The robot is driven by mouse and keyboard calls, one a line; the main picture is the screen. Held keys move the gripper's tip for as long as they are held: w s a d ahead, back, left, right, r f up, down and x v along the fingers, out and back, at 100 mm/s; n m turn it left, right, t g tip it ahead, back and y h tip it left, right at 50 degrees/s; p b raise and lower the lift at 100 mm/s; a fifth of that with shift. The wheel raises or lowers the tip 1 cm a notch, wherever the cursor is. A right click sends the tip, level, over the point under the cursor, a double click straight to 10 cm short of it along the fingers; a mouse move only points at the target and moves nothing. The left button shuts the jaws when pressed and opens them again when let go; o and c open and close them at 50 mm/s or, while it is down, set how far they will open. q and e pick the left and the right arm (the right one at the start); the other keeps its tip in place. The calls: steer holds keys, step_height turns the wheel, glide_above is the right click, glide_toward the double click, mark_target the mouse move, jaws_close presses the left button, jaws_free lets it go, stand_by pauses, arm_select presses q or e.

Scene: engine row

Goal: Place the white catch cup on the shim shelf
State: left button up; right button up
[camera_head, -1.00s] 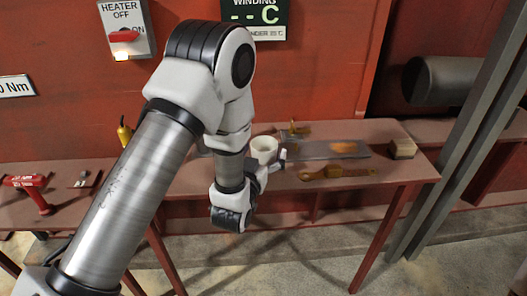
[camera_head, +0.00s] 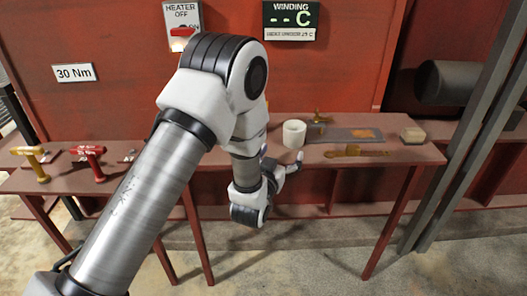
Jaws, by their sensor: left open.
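The white cup (camera_head: 294,134) stands upright on the reddish-brown table (camera_head: 224,180), at the left end of the items there. My left gripper (camera_head: 282,166) is open and empty at the table's front edge, in front of and a little below the cup in the picture. A gap shows between the gripper and the cup. My left arm crosses the middle of the view and hides part of the table. I cannot tell which surface is the shim shelf. My right gripper is not in view.
A dark flat plate (camera_head: 344,135), a yellow-brown brush (camera_head: 354,151) and a tan block (camera_head: 413,135) lie right of the cup. A yellow tool (camera_head: 33,160) and red tool (camera_head: 90,160) are on the left. A grey post (camera_head: 468,145) stands at right.

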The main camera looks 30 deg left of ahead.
arm_select(q)
steer(key=s+f+g+h, duration=0.1)
steer(key=s+f+g, duration=0.35)
steer(key=f, duration=0.75)
steer(key=s+d+f+g, duration=0.1)
steer(key=s+f+g, duration=0.3)
steer(key=s+f, duration=0.4)
steer(key=s+d+f+m+g+h, duration=0.1)
steer(key=s+f+g, duration=0.4)
steer(key=s+f, duration=0.4)
steer(key=s, duration=0.5)
steer(key=shift+s, duration=0.25)
steer(key=shift+o, duration=0.5)
steer(key=s+f+g, duration=0.1)
steer(key=s+g, duration=0.3)
steer(key=s, duration=0.6)
steer(key=shift+s+d+f+h, duration=0.2)
steer(key=shift+d+f+h, duration=0.05)
steer(key=shift+f+h, duration=0.15)
steer(key=shift+w+g, duration=0.1)
steer(key=shift+g, duration=0.15)
